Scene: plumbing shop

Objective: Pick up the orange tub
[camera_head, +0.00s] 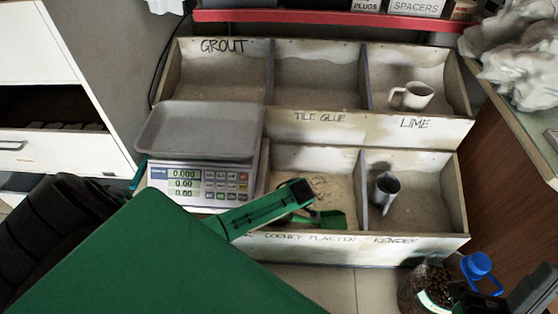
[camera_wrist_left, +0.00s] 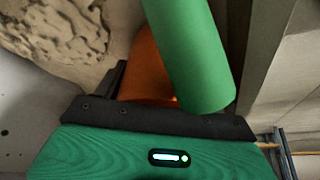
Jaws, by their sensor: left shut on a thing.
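My left gripper (camera_head: 305,200) reaches from the lower left into the front middle compartment. In the left wrist view a thick green cylinder (camera_wrist_left: 190,50), which looks like the handle of a green scoop, lies across the gripper's jaws, and the gripper looks shut on it. The green scoop (camera_head: 330,220) shows in the head view beside the gripper, low in the compartment over pale powder. An orange surface (camera_wrist_left: 148,65) shows behind the cylinder in the wrist view; I cannot tell whether it is the orange tub. No orange tub shows in the head view.
A scale (camera_head: 205,180) with a grey pan stands left of the compartment. The wooden bin's dividers (camera_head: 361,192) and walls bound it. A metal cup (camera_head: 384,188) is in the right front compartment, a white mug (camera_head: 411,96) behind. A jar (camera_head: 425,288) stands bottom right.

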